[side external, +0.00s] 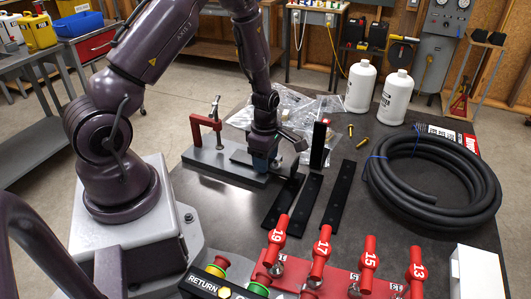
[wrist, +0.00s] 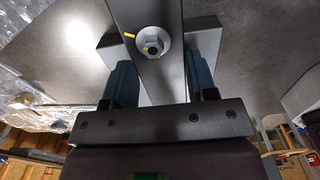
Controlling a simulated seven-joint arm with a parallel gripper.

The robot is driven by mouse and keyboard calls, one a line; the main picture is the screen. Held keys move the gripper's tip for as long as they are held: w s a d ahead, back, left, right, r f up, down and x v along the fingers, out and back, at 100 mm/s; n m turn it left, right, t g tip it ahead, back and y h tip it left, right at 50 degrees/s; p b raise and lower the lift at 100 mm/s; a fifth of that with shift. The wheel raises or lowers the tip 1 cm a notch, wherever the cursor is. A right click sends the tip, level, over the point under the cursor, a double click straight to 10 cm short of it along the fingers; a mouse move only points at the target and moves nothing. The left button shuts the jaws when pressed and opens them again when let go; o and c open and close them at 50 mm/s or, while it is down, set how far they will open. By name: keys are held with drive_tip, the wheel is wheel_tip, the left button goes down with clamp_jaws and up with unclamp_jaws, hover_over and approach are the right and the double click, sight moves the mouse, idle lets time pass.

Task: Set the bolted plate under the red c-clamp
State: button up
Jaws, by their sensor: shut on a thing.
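The red c-clamp (side external: 206,130) stands upright on the left part of a grey base block (side external: 208,169), its screw handle pointing up. My gripper (side external: 262,163) is low over the right end of that block, to the right of the clamp. In the wrist view, my gripper (wrist: 165,88) is shut on the bolted plate (wrist: 146,15), a dark grey bar with a hex bolt and washer (wrist: 153,46) between the blue fingers. In the side view, a dark end of the plate shows left of the fingers. I cannot tell whether it touches the block.
Several black bars (side external: 348,192) lie right of my gripper. Brass bolts (side external: 331,136), a coiled black hose (side external: 430,180) and white bottles (side external: 361,88) are farther right. Clear plastic bags (side external: 290,105) lie behind. A red panel with numbered handles (side external: 320,255) is in front.

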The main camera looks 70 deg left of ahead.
drive_tip(key=shift+f, duration=0.15)
idle(0.5)
drive_tip(key=o, duration=1.4)
drive_tip(key=shift+o, duration=0.2)
